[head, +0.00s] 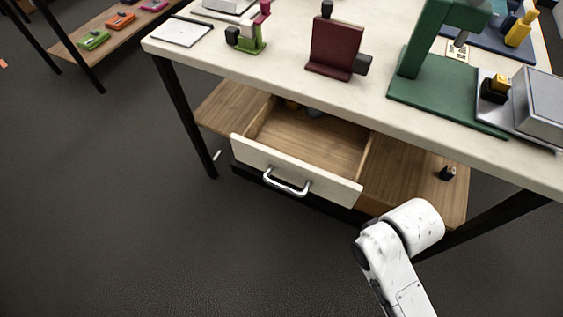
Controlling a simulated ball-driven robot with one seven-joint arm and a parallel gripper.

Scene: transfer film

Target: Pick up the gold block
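A small gold-yellow block (500,80) shows at the right of the tabletop, on or against a black piece (491,92) on a grey plate. A taller yellow piece (519,31) stands farther back on a blue base. A small brownish-gold thing (292,104) lies at the back of the open drawer (297,172), partly hidden under the tabletop; I cannot tell its shape. I cannot tell for certain which is the gold block. My white arm shows at the lower right, in front of the table, but my gripper is not in view.
The cream table (225,58) carries a maroon stand (336,47), a green press-like frame (425,85) and a grey box (545,103). The drawer juts out by its metal handle (287,186). A small black object (447,173) sits on the wooden lower shelf.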

